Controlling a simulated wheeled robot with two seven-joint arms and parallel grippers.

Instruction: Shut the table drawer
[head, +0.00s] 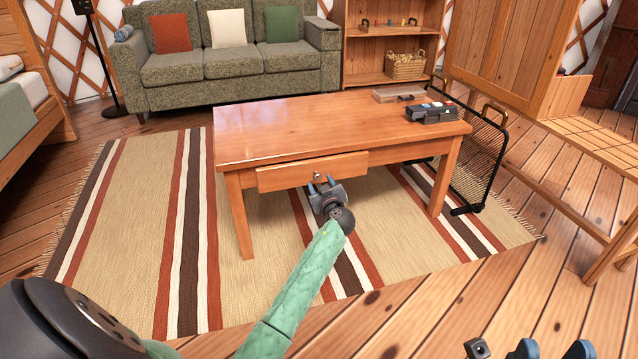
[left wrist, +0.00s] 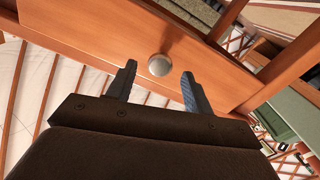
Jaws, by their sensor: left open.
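The wooden table (head: 330,118) stands on the striped rug. Its drawer (head: 280,177) has a plain wooden front that stands out from the table's front side, under the top. The drawer front also fills the middle of the left wrist view (left wrist: 110,35). A small round knob (left wrist: 160,65) is at its middle. My left gripper (head: 322,183) is open just in front of and below the drawer; in the left wrist view its fingers (left wrist: 158,85) lie either side of the knob, holding nothing.
A dark box (head: 432,114) and a shallow tray (head: 399,94) sit on the table's far right. A black wire rack (head: 482,160) stands beside the table's right end. A wooden bench (head: 590,140) is further right. Bare rug lies in front of the table's left part.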

